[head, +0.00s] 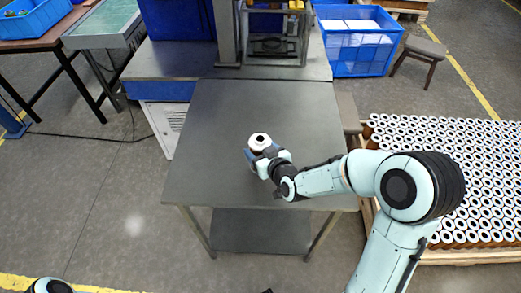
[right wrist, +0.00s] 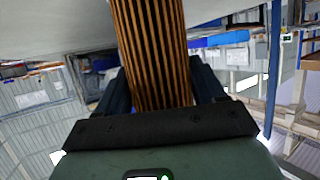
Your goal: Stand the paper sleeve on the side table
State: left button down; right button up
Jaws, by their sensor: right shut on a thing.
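The paper sleeve (head: 260,141) shows in the head view as a white ring-shaped end with a dark hole, facing up. In the right wrist view the sleeve (right wrist: 150,45) is a brown pleated body between the two dark fingers. My right gripper (head: 263,156) is shut on it, over the middle of the side table (head: 222,120), a plain grey metal top. The sleeve looks upright. Its lower end is hidden in the head view, and I cannot tell whether it touches the table. My left gripper is not in view.
A pallet of many white-ended cartridges (head: 450,157) lies to the right. A machine frame (head: 228,40) stands at the table's back edge. A blue crate (head: 358,65) and a stool (head: 424,49) are behind right. The tabletop around the sleeve is clear.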

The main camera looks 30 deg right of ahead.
jog(key=shift+b, duration=0.7)
dwell(1.1)
jog(key=shift+f+b, duration=0.6)
jog(key=shift+b, duration=0.1)
dwell(0.8)
jog(key=o, duration=1.2)
jog(key=shift+s, duration=0.1)
jog(key=b+v, duration=0.5)
jog(key=v, duration=0.8)
jog(key=shift+s+r, duration=0.1)
